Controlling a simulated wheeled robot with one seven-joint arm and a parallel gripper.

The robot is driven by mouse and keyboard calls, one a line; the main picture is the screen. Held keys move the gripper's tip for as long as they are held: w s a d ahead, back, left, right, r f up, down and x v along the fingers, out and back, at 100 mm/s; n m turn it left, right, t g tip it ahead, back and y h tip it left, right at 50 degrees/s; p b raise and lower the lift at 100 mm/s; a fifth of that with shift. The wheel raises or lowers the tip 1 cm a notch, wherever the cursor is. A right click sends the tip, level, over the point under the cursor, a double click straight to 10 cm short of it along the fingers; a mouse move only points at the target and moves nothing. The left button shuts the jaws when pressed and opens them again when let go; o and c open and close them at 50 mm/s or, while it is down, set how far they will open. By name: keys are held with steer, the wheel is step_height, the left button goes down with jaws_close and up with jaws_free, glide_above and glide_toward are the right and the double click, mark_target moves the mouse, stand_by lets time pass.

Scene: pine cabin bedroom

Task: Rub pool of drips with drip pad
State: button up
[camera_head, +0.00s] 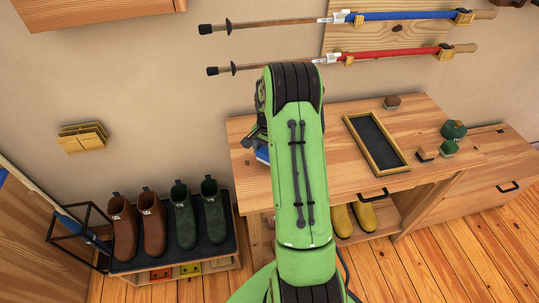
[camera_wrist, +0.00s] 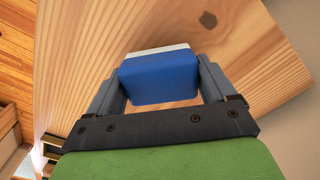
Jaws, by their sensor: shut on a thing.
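My gripper (camera_wrist: 160,88) is shut on a blue pad with a white layer on its far side, the drip pad (camera_wrist: 158,76). The wrist view shows the pad between both fingers, over the wooden table top (camera_wrist: 85,35). I cannot tell whether the pad touches the wood. In the head view my green arm hides most of the gripper, and a bit of the blue pad (camera_head: 262,153) shows at the left part of the table top (camera_head: 345,180). No pool of drips can be made out in either view; my arm may cover it.
Ski poles (camera_head: 400,53) hang on the wall above. A boot rack (camera_head: 175,255) with boots stands at left. Yellow boots (camera_head: 352,217) stand below the table.

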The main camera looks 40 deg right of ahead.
steer(key=shift+s+d+r, duration=0.1)
steer(key=shift+s+r, duration=0.1)
steer(key=shift+r, duration=0.35)
steer(key=shift+w+r+p, duration=0.1)
steer(key=shift+r+p, duration=1.75)
steer(key=shift+r, duration=0.4)
